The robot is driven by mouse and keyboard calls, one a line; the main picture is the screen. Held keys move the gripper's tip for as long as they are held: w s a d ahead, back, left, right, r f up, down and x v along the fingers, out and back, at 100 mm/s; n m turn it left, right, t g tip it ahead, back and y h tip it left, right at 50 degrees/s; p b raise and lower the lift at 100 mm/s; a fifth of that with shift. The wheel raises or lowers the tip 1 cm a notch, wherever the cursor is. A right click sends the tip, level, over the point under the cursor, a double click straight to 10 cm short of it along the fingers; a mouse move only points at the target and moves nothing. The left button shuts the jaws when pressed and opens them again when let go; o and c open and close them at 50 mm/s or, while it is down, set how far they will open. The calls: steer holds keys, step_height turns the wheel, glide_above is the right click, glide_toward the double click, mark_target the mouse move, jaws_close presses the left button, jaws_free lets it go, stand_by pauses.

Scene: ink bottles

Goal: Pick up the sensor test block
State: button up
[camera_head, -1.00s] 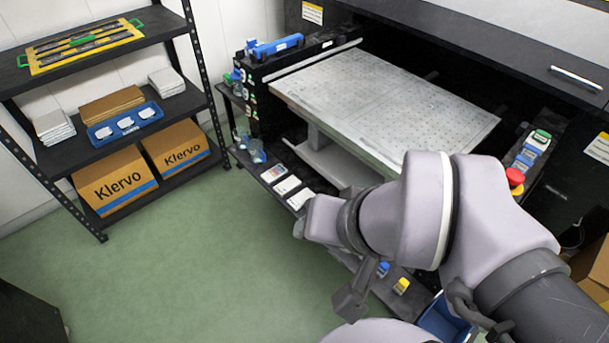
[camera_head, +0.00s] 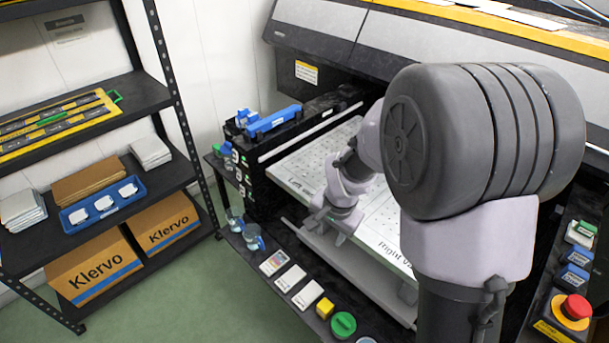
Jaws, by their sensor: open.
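No block is legibly labelled as the sensor test block. My gripper (camera_head: 318,219) is small in the picture, over the left front part of the printer bed. It is open with nothing seen between its jaws. It is above and behind the yellow block, well apart from it. My arm hides much of the bed's right side.
The flat printer bed (camera_head: 298,172) lies under the machine's hood. A red stop button (camera_head: 575,307) is at right. A black shelf (camera_head: 150,92) with boxes stands at left.

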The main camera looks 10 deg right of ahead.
step_height(320, 180, down, 16)
steer(key=w+f+m+g+p, duration=0.1)
steer(key=w+g, duration=0.1)
steer(key=m, duration=0.1)
glide_above(325, 305)
steer(key=shift+g, duration=0.3)
steer(key=f, duration=1.2)
steer(key=shift+w+d+f+p, duration=0.2)
steer(key=shift+d+p, duration=0.05)
steer(key=shift+p, duration=0.15)
steer(key=f+b, duration=0.2)
steer(key=f, duration=0.2)
steer(key=f+b, duration=0.1)
steer(key=f, duration=0.3)
steer(key=shift+s+a+f+b, duration=0.2)
steer(key=shift+b, duration=0.2)
steer(key=shift+r, duration=0.1)
jaws_close()
